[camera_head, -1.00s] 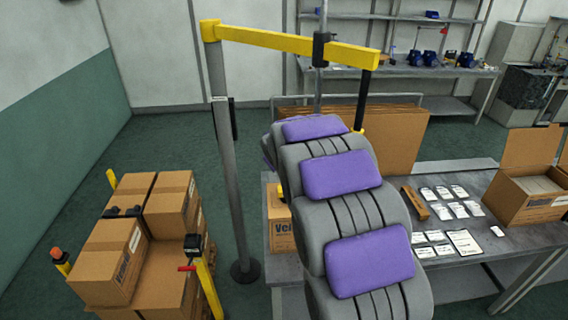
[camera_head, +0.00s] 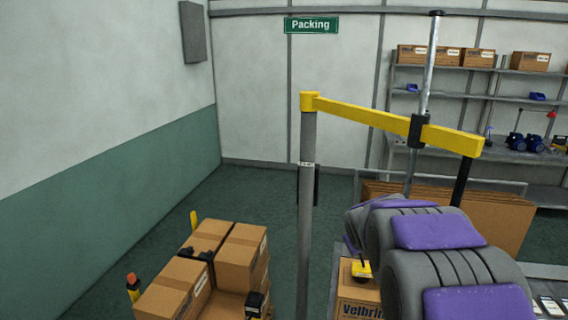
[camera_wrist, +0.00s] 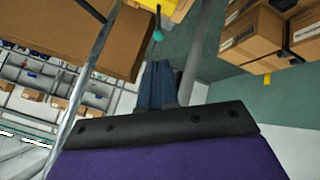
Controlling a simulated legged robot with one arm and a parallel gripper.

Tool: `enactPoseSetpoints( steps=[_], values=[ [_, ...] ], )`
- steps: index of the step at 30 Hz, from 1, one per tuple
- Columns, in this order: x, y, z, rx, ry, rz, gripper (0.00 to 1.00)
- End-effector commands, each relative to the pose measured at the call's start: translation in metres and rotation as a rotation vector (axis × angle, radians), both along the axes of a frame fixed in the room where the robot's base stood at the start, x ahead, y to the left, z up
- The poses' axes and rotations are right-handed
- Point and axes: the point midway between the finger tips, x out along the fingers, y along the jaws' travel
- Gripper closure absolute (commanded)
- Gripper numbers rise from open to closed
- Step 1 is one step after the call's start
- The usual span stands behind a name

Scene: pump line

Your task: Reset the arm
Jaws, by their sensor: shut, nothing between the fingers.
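My gripper (camera_wrist: 157,68) shows in the wrist view with its two dark blue fingers shut together and nothing between them. Whether the fingers touch the knob cannot be told. In the head view my grey and purple arm fills the lower right and hides what lies behind it.
A grey post (camera_head: 307,200) with a yellow belt (camera_head: 390,123) stands left of my arm. Stacked cartons (camera_head: 242,257) sit at lower left. A labelled box (camera_head: 358,297) is beside my arm. Flat cardboard (camera_head: 510,222) and shelving (camera_head: 470,97) stand behind. Green floor (camera_head: 190,195) is clear at back left.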

Motion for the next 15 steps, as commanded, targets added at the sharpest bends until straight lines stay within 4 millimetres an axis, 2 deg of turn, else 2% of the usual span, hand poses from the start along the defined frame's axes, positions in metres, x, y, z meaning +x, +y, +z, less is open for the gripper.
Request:
enactPoseSetpoints(
  steps=[3,8,14,15],
  values=[
    [-0.059,0.011,-0.012,0.049,0.096,-0.056,1.00],
    [-0.143,0.029,-0.032,0.122,0.247,-0.128,1.00],
    [-0.252,0.057,-0.057,0.210,0.440,-0.198,1.00],
    [-0.276,0.063,-0.063,0.227,0.483,-0.209,1.00]
  ],
)
